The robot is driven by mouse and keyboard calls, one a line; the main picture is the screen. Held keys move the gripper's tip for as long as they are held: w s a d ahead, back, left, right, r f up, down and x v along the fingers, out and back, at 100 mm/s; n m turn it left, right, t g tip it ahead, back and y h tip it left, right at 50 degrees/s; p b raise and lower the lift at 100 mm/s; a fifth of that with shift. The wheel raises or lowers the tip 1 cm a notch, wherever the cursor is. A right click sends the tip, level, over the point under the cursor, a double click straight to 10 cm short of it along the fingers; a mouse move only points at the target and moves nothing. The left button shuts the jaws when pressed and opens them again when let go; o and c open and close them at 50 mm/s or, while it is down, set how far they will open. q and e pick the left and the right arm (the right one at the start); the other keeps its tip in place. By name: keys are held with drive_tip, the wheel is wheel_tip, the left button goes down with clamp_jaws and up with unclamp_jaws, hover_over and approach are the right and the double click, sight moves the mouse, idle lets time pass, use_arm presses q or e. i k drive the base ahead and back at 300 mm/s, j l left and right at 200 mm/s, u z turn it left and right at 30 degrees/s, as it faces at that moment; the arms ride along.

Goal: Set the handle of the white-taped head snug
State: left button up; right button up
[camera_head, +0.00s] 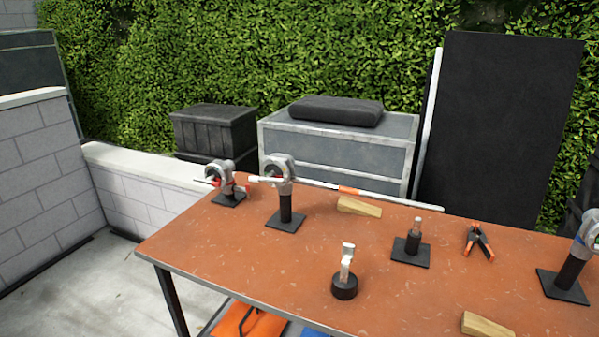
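Several grip heads stand on the orange-brown table (240,245). A grey head (281,166) sits on a black post with a square base at the back left, and a long pale rod (400,201) with an orange band runs from it to the right. A lower grey head (220,174) with red parts is at the far left. Another head (583,227) on a black post is cut by the right edge and shows small green and blue marks. White tape cannot be made out for certain on any head, nor how tight a handle is. Neither gripper shows.
A small pale-metal piece on a round black base (345,288), a short post on a square base (411,248), an orange-handled clamp (479,242) and two wooden wedges (359,206) (486,325) stand on the table. Its front left is clear. Cases (337,150) stand behind.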

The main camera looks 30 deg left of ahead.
sight(270, 178)
drive_tip(key=u, duration=1.25)
